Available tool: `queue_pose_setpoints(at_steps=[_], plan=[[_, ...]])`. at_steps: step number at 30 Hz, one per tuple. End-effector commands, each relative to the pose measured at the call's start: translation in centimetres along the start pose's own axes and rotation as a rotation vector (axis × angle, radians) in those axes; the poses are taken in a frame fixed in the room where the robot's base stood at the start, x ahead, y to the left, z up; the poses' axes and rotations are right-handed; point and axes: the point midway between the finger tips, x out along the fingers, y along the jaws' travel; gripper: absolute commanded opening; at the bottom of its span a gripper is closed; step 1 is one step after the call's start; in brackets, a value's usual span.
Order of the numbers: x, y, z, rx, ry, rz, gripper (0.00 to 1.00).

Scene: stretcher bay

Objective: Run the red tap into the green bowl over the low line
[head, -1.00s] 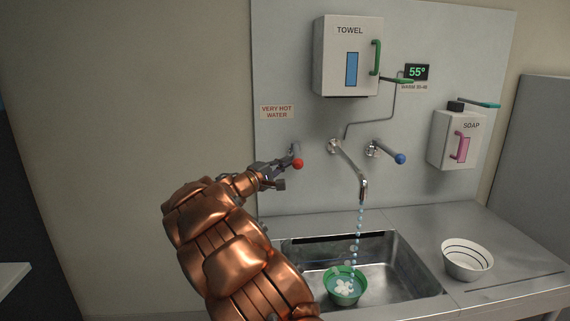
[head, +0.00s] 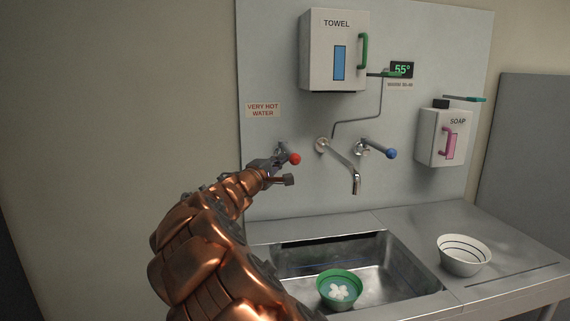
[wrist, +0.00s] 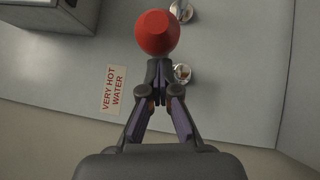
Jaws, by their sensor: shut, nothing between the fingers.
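The red tap knob (head: 295,159) is on the wall left of the spout (head: 356,184). My gripper (head: 276,167) is at the red tap, its fingers close together with nothing held. In the wrist view the red knob (wrist: 157,33) lies just beyond the fingertips (wrist: 159,92); I cannot tell whether they touch it. No water falls from the spout. The green bowl (head: 323,291) sits upright in the sink, roughly under the spout. A white flower shape shows inside on a blue-green area; the water level and the low line cannot be made out.
The blue tap (head: 391,153) is right of the spout. The display (head: 401,70) reads 55°. A "VERY HOT WATER" sign (head: 263,110) is above the red tap. The white bowl (head: 464,262) stands on the counter, right of the sink (head: 410,276). Towel (head: 318,62) and soap (head: 428,140) boxes hang on the wall.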

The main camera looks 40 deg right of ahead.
Motion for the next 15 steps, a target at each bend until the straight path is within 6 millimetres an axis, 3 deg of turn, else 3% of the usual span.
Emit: queue_pose_setpoints(at_steps=[8,15], plan=[[0.1,0.0,0.2,0.001,-0.007,-0.001,0.0],[-1.8,-0.1,-1.5,0.001,-0.001,0.0,0.0]])
